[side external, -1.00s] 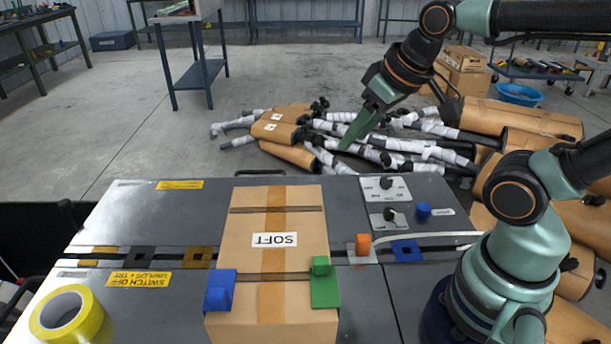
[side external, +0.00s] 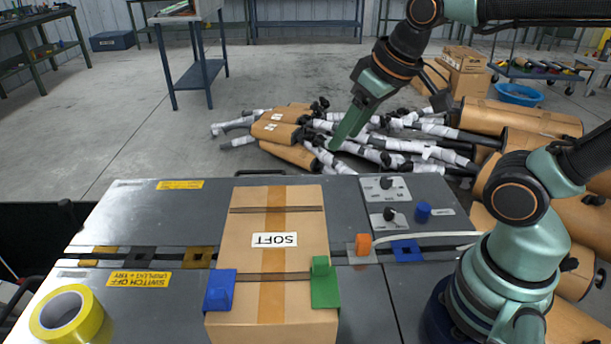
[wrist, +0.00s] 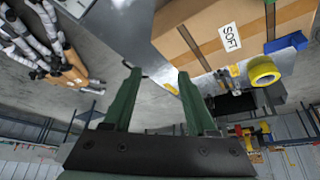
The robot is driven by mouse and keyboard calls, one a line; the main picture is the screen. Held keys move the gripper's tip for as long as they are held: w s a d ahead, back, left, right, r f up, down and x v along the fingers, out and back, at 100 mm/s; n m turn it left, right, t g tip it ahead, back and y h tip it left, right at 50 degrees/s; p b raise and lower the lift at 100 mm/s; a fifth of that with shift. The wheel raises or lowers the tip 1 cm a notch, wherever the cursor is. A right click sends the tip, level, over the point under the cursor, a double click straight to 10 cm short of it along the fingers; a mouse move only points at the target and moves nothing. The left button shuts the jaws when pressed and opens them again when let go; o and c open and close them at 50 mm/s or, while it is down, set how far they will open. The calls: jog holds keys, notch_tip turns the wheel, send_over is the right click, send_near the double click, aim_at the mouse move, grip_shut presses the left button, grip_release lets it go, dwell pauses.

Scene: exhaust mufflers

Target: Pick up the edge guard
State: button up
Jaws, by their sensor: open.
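Two edge guards sit on the near part of a cardboard box (side external: 255,215) marked SOFT: a blue one (side external: 219,290) on its left edge and a green one (side external: 324,285) on its right edge. I cannot tell which one the task means. The blue one also shows in the wrist view (wrist: 286,43), where the green one is not in sight. My gripper (side external: 335,143) is up beyond the far edge of the bench, away from both guards. In the wrist view its two fingers (wrist: 158,72) are apart with nothing between them.
The box stands on a grey bench (side external: 140,220). A yellow tape roll (side external: 67,314) lies at the front left. An orange block (side external: 363,245), a blue knob (side external: 424,210) and switch plates are right of the box. Wrapped pipes and mufflers (side external: 285,130) lie on the floor behind.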

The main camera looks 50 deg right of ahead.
jog(key=w+a+r+n+g+y, duration=0.1)
jog(key=w+a+n, duration=0.1)
jog(key=a, duration=0.5)
jog(key=w+a+r+n+g, duration=0.1)
jog(key=a+n+g, duration=0.1)
jog(key=a, duration=0.4)
jog(key=n+g+h, duration=0.1)
jog(key=n+g, duration=0.1)
jog(key=n, duration=0.2)
send_over(213, 293)
jog(key=f, duration=0.8)
jog(key=shift+w+a, duration=0.15)
jog(key=shift+w, duration=0.1)
jog(key=shift+s+d+f, duration=0.1)
jog(key=shift+s+f, duration=0.05)
jog(key=shift+f, duration=1.2)
jog(key=shift+s+d+f, duration=0.1)
jog(key=shift+f, duration=1.2)
jog(key=shift+c, duration=0.3)
grip_shut()
